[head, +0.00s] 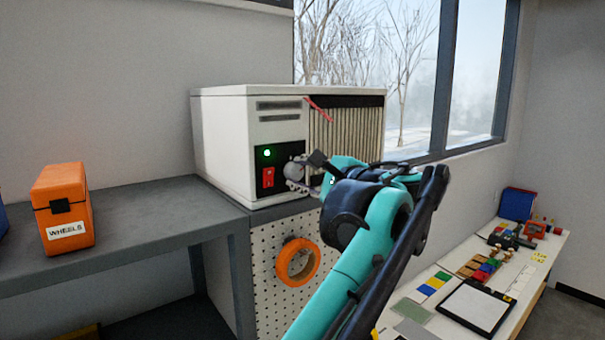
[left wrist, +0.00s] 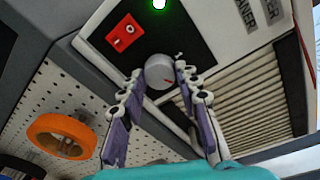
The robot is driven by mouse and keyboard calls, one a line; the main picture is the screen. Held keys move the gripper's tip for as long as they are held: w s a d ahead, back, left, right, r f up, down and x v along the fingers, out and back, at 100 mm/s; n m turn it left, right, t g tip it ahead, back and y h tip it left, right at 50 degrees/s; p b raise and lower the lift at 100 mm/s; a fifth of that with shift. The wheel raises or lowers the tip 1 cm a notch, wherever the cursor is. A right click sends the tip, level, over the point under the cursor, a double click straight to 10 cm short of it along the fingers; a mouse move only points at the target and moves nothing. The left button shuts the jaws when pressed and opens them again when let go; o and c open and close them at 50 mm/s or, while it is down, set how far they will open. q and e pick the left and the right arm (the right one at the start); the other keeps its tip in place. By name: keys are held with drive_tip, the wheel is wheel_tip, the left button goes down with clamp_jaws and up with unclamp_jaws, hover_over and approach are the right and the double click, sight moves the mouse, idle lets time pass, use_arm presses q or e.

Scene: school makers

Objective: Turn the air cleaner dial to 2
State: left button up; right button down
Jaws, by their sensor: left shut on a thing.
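The air cleaner (head: 226,140) is a white box with a pleated filter front, standing on a grey bench by the window. Its black control panel carries a lit green lamp (head: 267,153), a red switch (head: 268,177) and a grey round dial (head: 294,172). The dial (left wrist: 160,72) has a small red mark at its lower right in the left wrist view. My left gripper (head: 303,172) is at the panel, its fingers (left wrist: 158,80) on both sides of the dial and shut on it. The dial's numbers cannot be read. My right gripper is not in view.
An orange box labelled WHEELS (head: 64,208) stands on the bench at left. An orange ring (head: 297,262) hangs on the pegboard (head: 265,245) below the cleaner. A white table (head: 415,292) with trays and coloured blocks runs along the right wall.

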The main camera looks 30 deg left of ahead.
use_arm(q)
drive_tip(key=shift+r, duration=0.1)
drive_tip(key=o, duration=1.2)
drive_tip(key=shift+w+a, duration=0.1)
drive_tip(key=shift+a, duration=0.05)
drive_tip(key=f+v, duration=0.1)
drive_tip(key=v, duration=1.1)
drive_tip(key=shift+r, duration=0.4)
